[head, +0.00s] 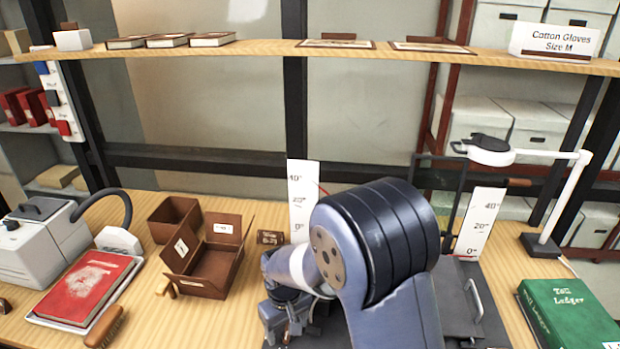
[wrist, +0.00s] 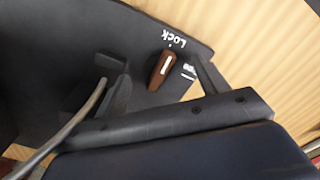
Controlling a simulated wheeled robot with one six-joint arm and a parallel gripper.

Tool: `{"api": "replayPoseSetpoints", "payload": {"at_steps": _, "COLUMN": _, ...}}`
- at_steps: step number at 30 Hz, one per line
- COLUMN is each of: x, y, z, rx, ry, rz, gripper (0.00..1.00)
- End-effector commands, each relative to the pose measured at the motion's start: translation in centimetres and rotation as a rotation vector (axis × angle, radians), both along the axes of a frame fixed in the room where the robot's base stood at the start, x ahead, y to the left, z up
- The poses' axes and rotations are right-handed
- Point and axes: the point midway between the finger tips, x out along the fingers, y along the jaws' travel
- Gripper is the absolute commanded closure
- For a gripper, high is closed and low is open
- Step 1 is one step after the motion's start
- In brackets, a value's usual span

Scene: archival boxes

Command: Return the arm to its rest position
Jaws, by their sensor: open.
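My arm stands at the front centre in the head view, its large dark joint covering part of the bench. My gripper (head: 283,322) seems to be the grey-blue end low on the arm's left side; its fingertips are hard to make out there. In the wrist view my gripper (wrist: 160,68) shows two dark fingers spread apart with nothing held between them. Beyond them is a black plate (wrist: 60,45) marked "Lock" with a brown lever (wrist: 160,70). I cannot tell whether the fingers touch the plate.
A black device with a metal handle (head: 474,300) stands right of my arm. Two white scales (head: 302,190) (head: 481,222) stand behind. Brown open boxes (head: 210,260), a red book (head: 85,287), a green ledger (head: 570,315) and a white lamp (head: 560,200) surround it. A shelf (head: 270,50) runs above.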

Motion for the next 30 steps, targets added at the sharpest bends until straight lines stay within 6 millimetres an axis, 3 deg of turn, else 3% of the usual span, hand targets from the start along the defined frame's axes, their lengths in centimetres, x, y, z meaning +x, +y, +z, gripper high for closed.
{"api": "replayPoseSetpoints", "payload": {"at_steps": 24, "x": -0.01, "y": -0.01, "z": 0.19, "rx": -0.001, "ry": 0.001, "rz": -0.658, "gripper": 0.31}}
{"api": "replayPoseSetpoints", "payload": {"at_steps": 30, "x": 0.09, "y": 0.05, "z": 0.78, "rx": 0.003, "ry": -0.003, "rz": -0.742, "gripper": 0.31}}
